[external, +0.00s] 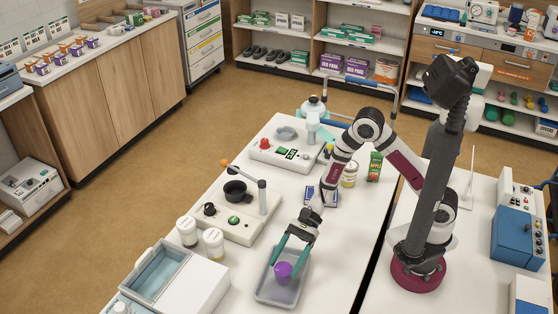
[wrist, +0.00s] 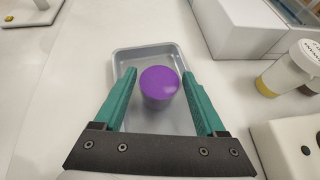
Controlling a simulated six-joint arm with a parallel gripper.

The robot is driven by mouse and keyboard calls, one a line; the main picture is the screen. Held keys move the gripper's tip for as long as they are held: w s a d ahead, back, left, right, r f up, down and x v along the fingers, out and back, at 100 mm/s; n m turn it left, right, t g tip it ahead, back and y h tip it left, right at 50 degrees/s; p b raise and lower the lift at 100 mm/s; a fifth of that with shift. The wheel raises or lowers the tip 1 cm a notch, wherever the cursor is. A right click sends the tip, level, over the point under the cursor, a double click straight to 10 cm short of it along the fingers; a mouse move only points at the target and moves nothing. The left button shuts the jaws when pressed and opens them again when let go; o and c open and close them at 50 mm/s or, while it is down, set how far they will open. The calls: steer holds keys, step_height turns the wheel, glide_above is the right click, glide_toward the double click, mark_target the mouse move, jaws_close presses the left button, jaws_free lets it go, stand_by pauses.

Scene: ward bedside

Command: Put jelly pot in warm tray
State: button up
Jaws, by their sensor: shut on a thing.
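The jelly pot is a small pot with a round purple lid (external: 283,269); it also shows in the middle of the wrist view (wrist: 160,84). My gripper (external: 286,259) points down, with its green fingers (wrist: 161,92) on either side of the pot and shut on it. The pot is within the outline of a shallow grey tray (external: 265,298), whose rim also shows in the wrist view (wrist: 150,49). I cannot tell whether the pot's base touches the tray floor. The pot's lower side is partly hidden. No label shows which container is the warm tray.
A white box with a teal-lined open bin (external: 160,275) stands left of the tray. Two white-lidded jars (external: 213,243) and a beige device with a black cup (external: 235,192) stand behind it.

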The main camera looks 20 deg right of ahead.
steer(key=shift+f, duration=0.3)
steer(key=o, duration=1.4)
steer(key=shift+r, duration=0.2)
steer(key=w+d+r+n+t+h, duration=0.1)
steer(key=w+d+r, duration=0.1)
steer(key=d+r, duration=0.35)
steer(key=w+d+r+n+t+h, duration=0.1)
steer(key=w+d+r+n, duration=0.15)
steer(key=d, duration=0.65)
steer(key=w+d+r+t+h, duration=0.1)
steer(key=d+r, duration=0.4)
steer(key=d, duration=0.2)
steer(key=s+d+t+h, duration=0.1)
steer(key=d, duration=0.4)
steer(key=s+d+n+t+h, duration=0.1)
steer(key=d+h, duration=0.1)
steer(key=d, duration=0.3)
steer(key=s+d+r+t+h, duration=0.1)
steer(key=d+t+h, duration=0.1)
steer(key=d, duration=0.3)
steer(key=shift+s+n, duration=0.15)
steer(key=shift+n, duration=0.2)
